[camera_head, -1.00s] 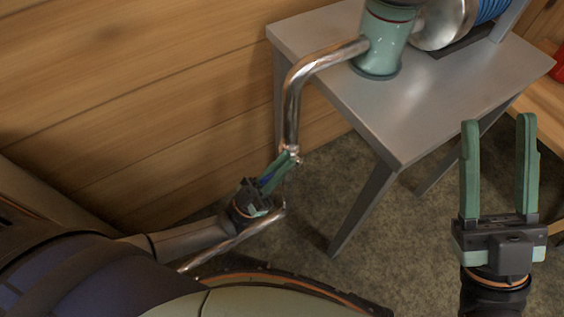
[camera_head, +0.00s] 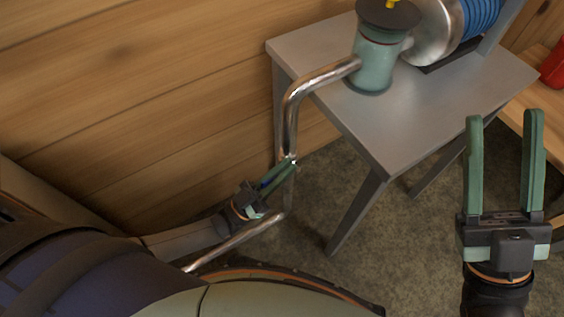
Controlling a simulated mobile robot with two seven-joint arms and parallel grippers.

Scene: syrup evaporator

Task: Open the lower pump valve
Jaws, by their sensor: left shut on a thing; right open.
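My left gripper (camera_head: 289,162) reaches in low from the left and is shut at the lower part of the shiny metal pipe (camera_head: 292,110). The lower pump valve is mostly hidden by its fingers, and I cannot tell its handle's angle. A small blue patch shows between the fingers. The pipe bends down from the green pump body (camera_head: 377,65) on the grey table. My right gripper (camera_head: 506,115) is open and empty, pointing up at the right, apart from the valve.
The grey metal table (camera_head: 430,110) has a blue-wound silver motor (camera_head: 440,35) on it. A wooden wall (camera_head: 130,100) stands close behind the pipe. A wooden bench (camera_head: 545,110) with a red object (camera_head: 553,68) is at the right. A lower pipe (camera_head: 238,243) runs near the floor.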

